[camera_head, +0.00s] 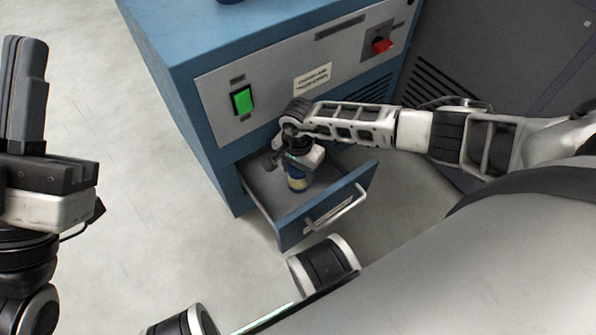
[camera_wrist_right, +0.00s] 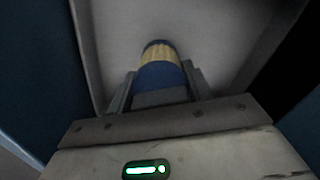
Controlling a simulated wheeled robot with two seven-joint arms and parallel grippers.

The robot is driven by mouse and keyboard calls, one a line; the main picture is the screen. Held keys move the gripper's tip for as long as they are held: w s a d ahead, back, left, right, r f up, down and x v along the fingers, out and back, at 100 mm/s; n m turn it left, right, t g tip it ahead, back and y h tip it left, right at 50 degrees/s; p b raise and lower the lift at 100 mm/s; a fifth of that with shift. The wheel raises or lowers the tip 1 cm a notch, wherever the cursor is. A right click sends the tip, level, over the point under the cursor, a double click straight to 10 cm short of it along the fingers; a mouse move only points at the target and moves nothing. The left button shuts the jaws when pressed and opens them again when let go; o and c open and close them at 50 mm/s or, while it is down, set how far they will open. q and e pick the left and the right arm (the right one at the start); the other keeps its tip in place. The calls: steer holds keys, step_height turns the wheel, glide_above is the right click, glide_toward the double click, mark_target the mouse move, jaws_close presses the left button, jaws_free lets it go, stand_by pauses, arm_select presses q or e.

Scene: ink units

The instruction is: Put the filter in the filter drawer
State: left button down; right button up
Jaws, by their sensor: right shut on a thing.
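The filter (camera_head: 297,182) is a small cylinder with blue ends and a yellowish middle. It also shows in the right wrist view (camera_wrist_right: 160,62), between the fingers of my right gripper (camera_wrist_right: 158,88). My right gripper (camera_head: 298,166) is shut on the filter and holds it inside the open filter drawer (camera_head: 326,205). I cannot tell whether the filter touches the drawer floor. The drawer is pulled out from the blue cabinet (camera_head: 180,75), and its floor shows grey around the filter. My left gripper (camera_head: 24,95) is far to the left, away from the drawer; its fingers look close together.
The cabinet front has a green switch (camera_head: 242,100) and a red knob (camera_head: 381,45) above the drawer. The drawer's front has a pale bar handle (camera_head: 338,210). A dark grey vented cabinet (camera_head: 500,60) stands to the right. The floor at left is clear.

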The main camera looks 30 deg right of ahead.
steer(key=o, duration=1)
steer(key=shift+f, duration=0.1)
arm_select(q)
steer(key=shift+r, duration=0.1)
arm_select(e)
steer(key=shift+r, duration=0.2)
step_height(320, 180, up, 7)
steer(key=p, duration=0.4)
steer(key=shift+f, duration=0.2)
arm_select(q)
step_height(320, 180, down, 10)
steer(key=n+g+y+p, duration=0.2)
steer(key=n+g+y, duration=0.2)
steer(key=n+y, duration=0.3)
steer(key=n, duration=0.3)
steer(key=shift+s+d+f, duration=0.2)
steer(key=shift+d, duration=0.1)
arm_select(e)
step_height(320, 180, up, 5)
steer(key=shift+r, duration=0.2)
arm_select(q)
steer(key=shift+r, duration=0.1)
